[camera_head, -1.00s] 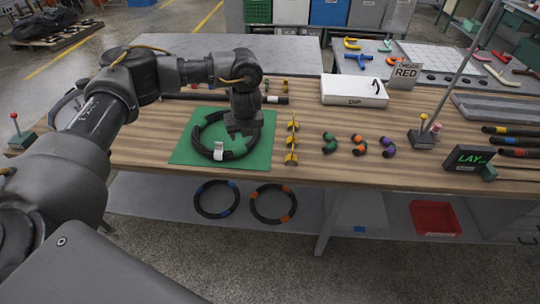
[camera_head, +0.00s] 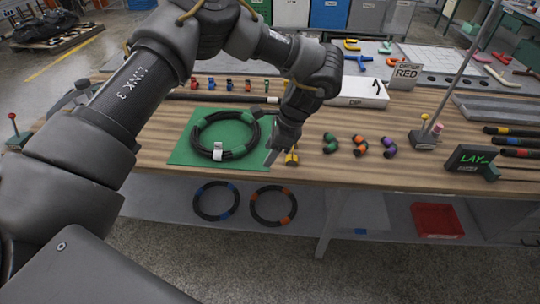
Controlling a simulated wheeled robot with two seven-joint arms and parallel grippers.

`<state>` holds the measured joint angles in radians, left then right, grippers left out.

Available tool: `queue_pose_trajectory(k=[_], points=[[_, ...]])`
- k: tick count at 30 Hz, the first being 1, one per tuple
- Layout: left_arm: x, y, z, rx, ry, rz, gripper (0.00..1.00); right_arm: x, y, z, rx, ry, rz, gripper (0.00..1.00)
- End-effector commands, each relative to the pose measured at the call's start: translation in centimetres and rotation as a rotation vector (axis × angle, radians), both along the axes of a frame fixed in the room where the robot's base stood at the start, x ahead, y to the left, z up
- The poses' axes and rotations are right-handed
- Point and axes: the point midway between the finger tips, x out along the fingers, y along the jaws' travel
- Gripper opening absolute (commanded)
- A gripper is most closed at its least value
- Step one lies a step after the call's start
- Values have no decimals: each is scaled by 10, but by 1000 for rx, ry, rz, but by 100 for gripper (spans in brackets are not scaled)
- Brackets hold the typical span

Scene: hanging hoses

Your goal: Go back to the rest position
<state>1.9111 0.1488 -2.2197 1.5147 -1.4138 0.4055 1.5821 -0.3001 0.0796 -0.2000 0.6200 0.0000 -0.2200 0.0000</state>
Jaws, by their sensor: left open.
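My left gripper (camera_head: 280,153) is over the wooden table, just right of the green mat (camera_head: 185,153). It points down and is open, with nothing seen between its fingers. A coiled black hose (camera_head: 209,121) with green bands and a white tag (camera_head: 218,151) lies on the mat, apart from the gripper. The yellow holder (camera_head: 291,157) is partly hidden behind the gripper. My right gripper is not in view.
Green, orange and purple fittings (camera_head: 359,145) lie right of the gripper. A white box (camera_head: 358,93), a "RED" sign (camera_head: 405,73) and a "LAY" display (camera_head: 470,157) stand further right. Small coloured clips (camera_head: 231,84) line the back. Two hose rings (camera_head: 273,205) are below the table.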

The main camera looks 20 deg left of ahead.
Motion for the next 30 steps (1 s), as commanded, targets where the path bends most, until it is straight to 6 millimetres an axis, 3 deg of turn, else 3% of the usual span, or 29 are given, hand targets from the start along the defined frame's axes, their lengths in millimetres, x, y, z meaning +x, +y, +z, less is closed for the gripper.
queue_pose_trajectory(k=[9, 23, 26, 29, 30], points=[[-23, -9, 8, -2, -2, 279, 52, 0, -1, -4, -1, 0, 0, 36], [-27, -12, 7, -8, 4, 317, 52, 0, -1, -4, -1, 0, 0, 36], [-28, -30, -9, -65, 33, 276, 52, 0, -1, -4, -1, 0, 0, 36], [-31, -72, -40, -204, 91, 188, 52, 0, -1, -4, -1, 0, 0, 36], [-33, -95, -55, -285, 117, 143, 52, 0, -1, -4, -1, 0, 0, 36]])
